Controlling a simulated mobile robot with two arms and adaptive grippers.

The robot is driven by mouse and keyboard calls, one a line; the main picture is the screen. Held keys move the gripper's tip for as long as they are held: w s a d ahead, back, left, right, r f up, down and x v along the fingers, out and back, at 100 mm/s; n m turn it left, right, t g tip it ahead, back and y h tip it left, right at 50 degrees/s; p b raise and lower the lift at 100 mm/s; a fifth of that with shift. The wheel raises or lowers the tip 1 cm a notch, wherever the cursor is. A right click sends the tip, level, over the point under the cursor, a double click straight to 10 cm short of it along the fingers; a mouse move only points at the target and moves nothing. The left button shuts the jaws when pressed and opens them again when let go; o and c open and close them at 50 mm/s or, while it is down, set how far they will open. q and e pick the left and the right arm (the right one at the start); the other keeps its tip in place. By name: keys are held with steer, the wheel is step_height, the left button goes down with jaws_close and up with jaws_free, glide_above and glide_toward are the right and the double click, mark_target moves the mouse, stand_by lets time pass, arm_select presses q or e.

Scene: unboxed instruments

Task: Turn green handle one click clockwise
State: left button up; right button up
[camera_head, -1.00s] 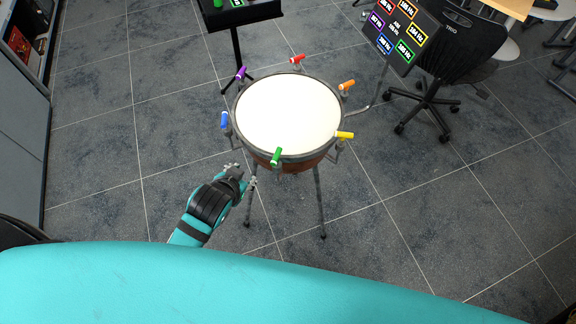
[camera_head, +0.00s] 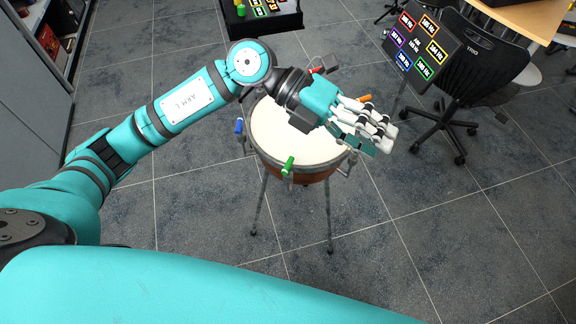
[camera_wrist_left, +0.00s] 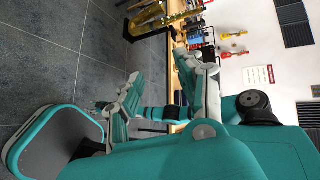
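The green handle (camera_head: 288,166) is on the near rim of the drum (camera_head: 285,135), a kettledrum with a pale head, in the head view. It is tilted, its top leaning right. My left arm reaches across from the left, over the drum's far part. My left gripper (camera_head: 384,135) is above the drum's right rim, right of the green handle and apart from it. In the left wrist view its fingers (camera_wrist_left: 168,85) are spread with a gap and nothing between them. The green handle cannot be made out there. My right gripper is out of view.
The blue handle (camera_head: 239,126), red handle (camera_head: 317,70) and orange handle (camera_head: 364,98) show on the rim; my arm and hand hide the others. A dark board (camera_head: 414,45) with coloured labels and a black chair (camera_head: 470,50) stand at right. Floor before the drum is clear.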

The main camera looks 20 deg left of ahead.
arm_select(q)
steer(key=w+a+f+t+y, duration=0.1)
steer(key=w+a+f+y, duration=0.2)
steer(key=a+f+y, duration=0.35)
steer(key=n+t+y, duration=0.1)
steer(key=y, duration=0.4)
glide_toward(287, 165)
steer(key=p+x, duration=0.1)
steer(key=x, duration=0.9)
steer(key=shift+f, duration=0.4)
steer(key=shift+c, duration=0.4)
jaws_close()
